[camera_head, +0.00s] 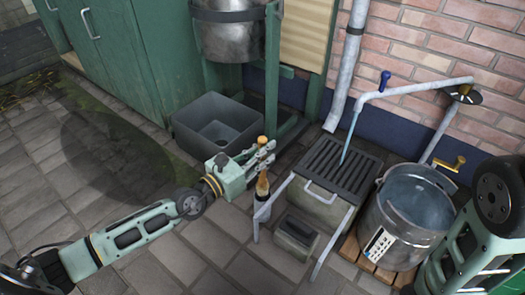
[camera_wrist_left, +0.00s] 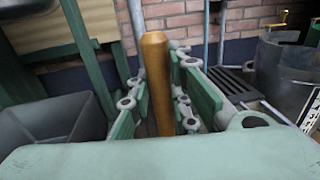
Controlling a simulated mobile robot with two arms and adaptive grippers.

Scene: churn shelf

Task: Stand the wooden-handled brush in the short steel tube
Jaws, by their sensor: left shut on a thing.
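The wooden-handled brush (camera_head: 262,185) is upright in my left gripper (camera_head: 264,154), with the top of its handle showing above the fingers. In the left wrist view the round wooden handle (camera_wrist_left: 156,80) stands between the green finger pads of the left gripper (camera_wrist_left: 160,105), which is shut on it. The short steel tube (camera_head: 261,211) is at the left side of the grated stand, directly below the brush. The brush's lower end meets the tube's mouth in the picture; I cannot tell how far inside it is. My right gripper is out of view.
A grated stand (camera_head: 340,165) with thin metal legs is just right of the left gripper. A grey box (camera_head: 296,237) lies beneath it. A steel pot (camera_head: 417,205) stands on wooden slats at right. A grey basin (camera_head: 218,128) sits behind left. The paving at front left is clear.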

